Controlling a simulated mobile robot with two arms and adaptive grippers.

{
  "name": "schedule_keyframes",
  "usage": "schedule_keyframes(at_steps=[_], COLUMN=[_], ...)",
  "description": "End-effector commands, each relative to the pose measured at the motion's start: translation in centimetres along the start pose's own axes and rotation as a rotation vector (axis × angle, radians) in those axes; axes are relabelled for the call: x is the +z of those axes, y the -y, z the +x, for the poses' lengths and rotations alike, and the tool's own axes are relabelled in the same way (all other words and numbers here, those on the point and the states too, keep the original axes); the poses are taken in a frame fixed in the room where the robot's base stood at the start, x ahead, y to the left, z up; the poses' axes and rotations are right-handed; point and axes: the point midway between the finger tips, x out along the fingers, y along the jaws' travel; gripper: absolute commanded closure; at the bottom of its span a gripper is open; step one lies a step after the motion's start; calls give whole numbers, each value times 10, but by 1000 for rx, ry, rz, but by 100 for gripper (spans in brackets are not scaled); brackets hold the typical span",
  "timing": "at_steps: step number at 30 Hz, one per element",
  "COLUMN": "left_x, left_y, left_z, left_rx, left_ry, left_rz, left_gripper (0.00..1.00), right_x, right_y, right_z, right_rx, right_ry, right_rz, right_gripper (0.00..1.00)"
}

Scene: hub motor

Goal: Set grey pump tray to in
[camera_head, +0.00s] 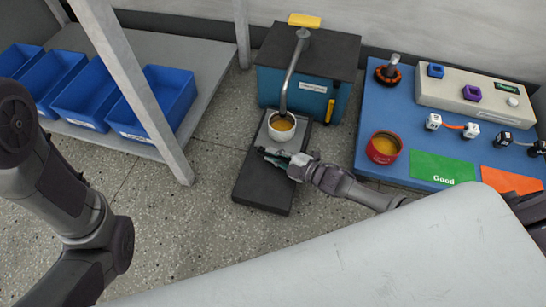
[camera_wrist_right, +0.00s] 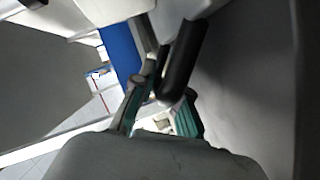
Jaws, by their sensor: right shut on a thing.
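The grey pump tray (camera_head: 258,193) is a long dark slab that sticks out from the front of the blue pump (camera_head: 300,92). A white cup with amber liquid (camera_head: 282,126) stands on its rear part, under the bent metal spout (camera_head: 292,75). My right gripper (camera_head: 276,159) lies over the middle of the tray, in front of the cup. In the right wrist view its fingers (camera_wrist_right: 160,98) close at a dark bar (camera_wrist_right: 184,60), apparently the tray's handle; the exact contact is partly hidden. My left gripper is out of view; only its arm shows at the left.
Blue bins (camera_head: 165,97) stand on a grey shelf (camera_head: 200,60) at the left, behind a pale post (camera_head: 140,90). A blue table (camera_head: 375,110) at the right holds a red cup (camera_head: 384,147), a green mat (camera_head: 442,168) and an orange mat (camera_head: 510,180).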

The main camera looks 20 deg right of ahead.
Motion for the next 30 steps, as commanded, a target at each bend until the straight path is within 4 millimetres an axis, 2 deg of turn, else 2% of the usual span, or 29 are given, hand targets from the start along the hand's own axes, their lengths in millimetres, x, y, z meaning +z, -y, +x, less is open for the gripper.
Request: schedule_keyframes(at_steps=[12, 13, 17, 30], left_x=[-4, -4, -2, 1], left_y=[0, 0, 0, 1], left_z=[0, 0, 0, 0], left_rx=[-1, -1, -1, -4], left_ry=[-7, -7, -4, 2], left_rz=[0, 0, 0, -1], left_gripper=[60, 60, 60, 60], right_x=[5, 5, 4, -1], right_y=[-3, -3, -3, 2], right_z=[1, 1, 1, -1], right_rx=[1, 1, 1, -2], right_ry=[9, 9, 8, 3], right_rz=[-1, -1, -1, 2], right_gripper=[100, 84, 63, 61])
